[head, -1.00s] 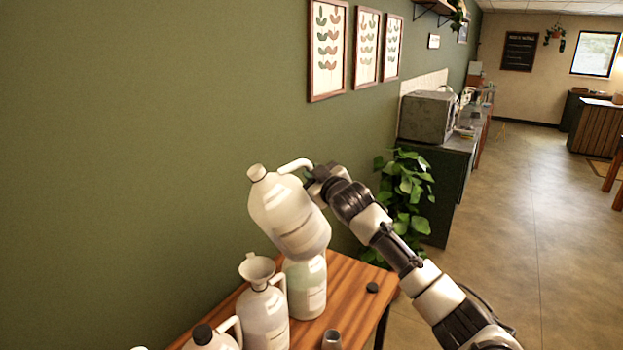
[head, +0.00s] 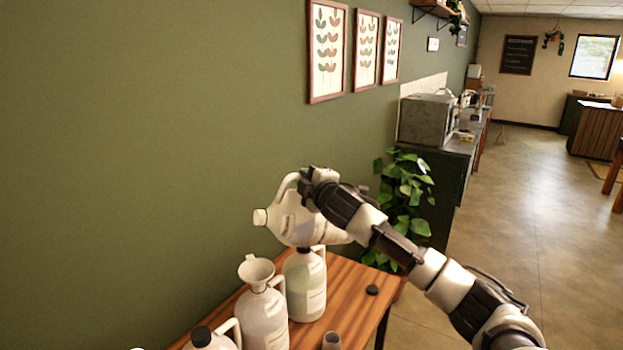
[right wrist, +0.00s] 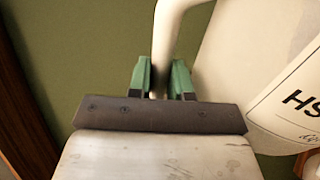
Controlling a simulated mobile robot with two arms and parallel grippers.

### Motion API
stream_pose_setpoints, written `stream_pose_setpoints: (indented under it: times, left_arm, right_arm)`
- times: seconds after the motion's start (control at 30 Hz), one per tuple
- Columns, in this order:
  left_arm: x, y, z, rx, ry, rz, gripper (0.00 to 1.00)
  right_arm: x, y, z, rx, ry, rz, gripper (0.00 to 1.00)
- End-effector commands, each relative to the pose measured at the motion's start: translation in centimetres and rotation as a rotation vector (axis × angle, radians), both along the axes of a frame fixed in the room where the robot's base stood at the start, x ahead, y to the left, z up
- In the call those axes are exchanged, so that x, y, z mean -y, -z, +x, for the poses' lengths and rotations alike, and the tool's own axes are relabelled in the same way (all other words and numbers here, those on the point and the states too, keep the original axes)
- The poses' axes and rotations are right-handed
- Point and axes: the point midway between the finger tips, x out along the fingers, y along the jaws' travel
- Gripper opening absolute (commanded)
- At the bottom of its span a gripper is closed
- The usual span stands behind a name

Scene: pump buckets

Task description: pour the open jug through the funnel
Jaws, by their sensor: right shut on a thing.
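My right gripper (head: 311,184) is shut on the handle of a white jug (head: 297,222); in the right wrist view the green fingers (right wrist: 163,80) close around the jug handle (right wrist: 168,40). The jug is in the air, tilted nearly onto its side, its mouth pointing left. A funnel (head: 256,270) sits in the neck of a white jug (head: 263,318) on the table. The held jug's mouth is above the funnel and close to it in the picture. No stream of liquid shows. My left gripper is not in view.
A jug with a dark cap (head: 305,285) stands right behind the funnel jug, below the held one. Another dark-capped jug (head: 208,340) stands at front left. A grey cup (head: 331,340) and a black cap (head: 373,290) are on the wooden table (head: 352,305). The green wall is close behind.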

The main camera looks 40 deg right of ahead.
Motion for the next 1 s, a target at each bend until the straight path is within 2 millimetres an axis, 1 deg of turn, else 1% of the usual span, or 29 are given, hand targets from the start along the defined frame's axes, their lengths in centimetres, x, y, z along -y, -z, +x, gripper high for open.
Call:
stream_pose_setpoints:
  times: [0.03,0.53,0.6,0.97,1.0]
  left_arm:
    - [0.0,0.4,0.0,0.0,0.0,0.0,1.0]
    - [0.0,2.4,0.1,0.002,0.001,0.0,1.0]
    - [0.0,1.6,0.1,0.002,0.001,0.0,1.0]
    - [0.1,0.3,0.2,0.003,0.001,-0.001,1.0]
    - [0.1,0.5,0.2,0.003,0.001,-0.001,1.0]
  right_arm:
    - [-0.3,0.2,0.0,0.003,-0.002,-0.022,0.0]
    - [-2.3,2.6,0.3,-0.023,0.0,-0.224,0.0]
    - [-2.8,2.2,0.4,-0.028,-0.002,-0.256,0.0]
    - [-5.1,2.4,0.7,-0.05,-0.001,-0.422,0.0]
    - [-5.0,2.6,0.6,-0.049,0.0,-0.418,0.0]
